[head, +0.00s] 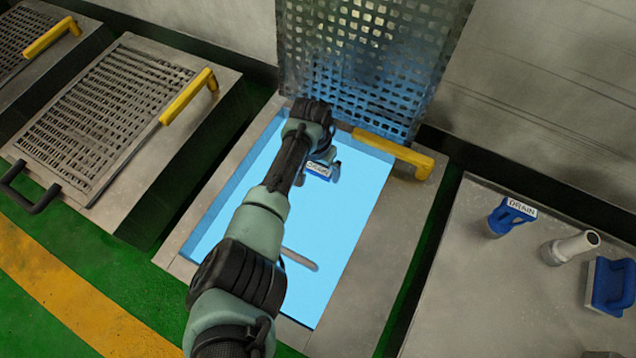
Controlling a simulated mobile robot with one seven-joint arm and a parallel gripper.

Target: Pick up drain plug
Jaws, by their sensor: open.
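A blue drain plug (319,172) with a white label reading "DRAIN" shows over the bright blue water of the open middle tank, right at the end of my arm. My gripper (325,163) is open and reaches down beside this plug. My wrist hides part of both, so I cannot tell whether the fingers are around the plug or touching it. A second blue piece with a "DRAIN" label (508,215) stands on the grey top at the right, apart from my gripper.
The tank's perforated lid (365,60) stands raised behind it, with a yellow handle (393,152) at the back right edge. A white cylinder (570,248) and blue tool (608,285) lie on the right top. Closed grated tanks (105,105) stand at left.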

